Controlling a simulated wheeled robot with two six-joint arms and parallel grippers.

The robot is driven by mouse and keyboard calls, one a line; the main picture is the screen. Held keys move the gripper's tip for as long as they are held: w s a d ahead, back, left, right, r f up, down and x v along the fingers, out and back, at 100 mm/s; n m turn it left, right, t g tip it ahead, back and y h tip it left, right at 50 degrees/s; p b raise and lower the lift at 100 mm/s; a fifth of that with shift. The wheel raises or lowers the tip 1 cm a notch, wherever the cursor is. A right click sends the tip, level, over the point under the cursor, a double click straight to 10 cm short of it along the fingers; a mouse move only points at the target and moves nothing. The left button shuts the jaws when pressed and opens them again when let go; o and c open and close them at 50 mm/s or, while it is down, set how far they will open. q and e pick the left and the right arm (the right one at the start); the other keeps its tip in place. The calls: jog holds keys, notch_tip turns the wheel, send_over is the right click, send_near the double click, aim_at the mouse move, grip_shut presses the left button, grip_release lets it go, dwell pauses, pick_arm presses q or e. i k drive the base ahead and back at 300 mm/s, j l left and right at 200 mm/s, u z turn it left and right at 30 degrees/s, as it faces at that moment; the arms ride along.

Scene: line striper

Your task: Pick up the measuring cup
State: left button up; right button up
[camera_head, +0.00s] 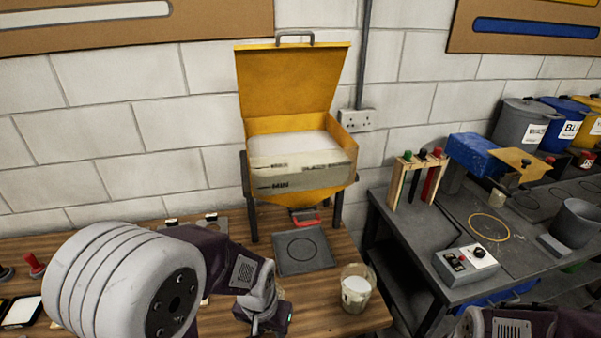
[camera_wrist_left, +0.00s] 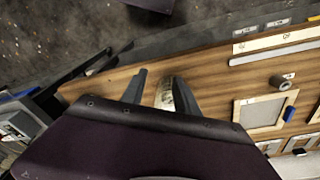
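The measuring cup (camera_head: 355,290) is a clear cup with pale contents, standing upright near the right front edge of the wooden bench. My left gripper (camera_head: 268,316) is low over the bench, to the left of the cup and apart from it in the head view. In the left wrist view, the two dark fingers (camera_wrist_left: 157,76) are spread, and the cup (camera_wrist_left: 166,97) shows between them, partly hidden by the gripper body. I cannot tell how far beyond the fingertips it stands. My right arm shows at the lower right of the head view; its gripper is out of frame.
A yellow hopper (camera_head: 290,82) with white material stands behind the cup, over a dark square plate (camera_head: 303,250) with a ring mark. A grey bench (camera_head: 415,225) with a control box (camera_head: 466,264) is to the right, across a gap. A framed panel (camera_wrist_left: 262,112) lies on the wood.

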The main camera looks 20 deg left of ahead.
aim_at(358, 280)
jog(key=k+l+u, duration=0.1)
jog(key=l, duration=0.25)
jog(key=k+l+u, duration=0.1)
jog(key=l, duration=0.25)
jog(key=k+l+u, duration=0.1)
jog(key=l, duration=0.25)
jog(key=k+l, duration=0.15)
jog(key=l, duration=0.15)
jog(key=k+l+u, duration=0.15)
jog(key=l, duration=0.2)
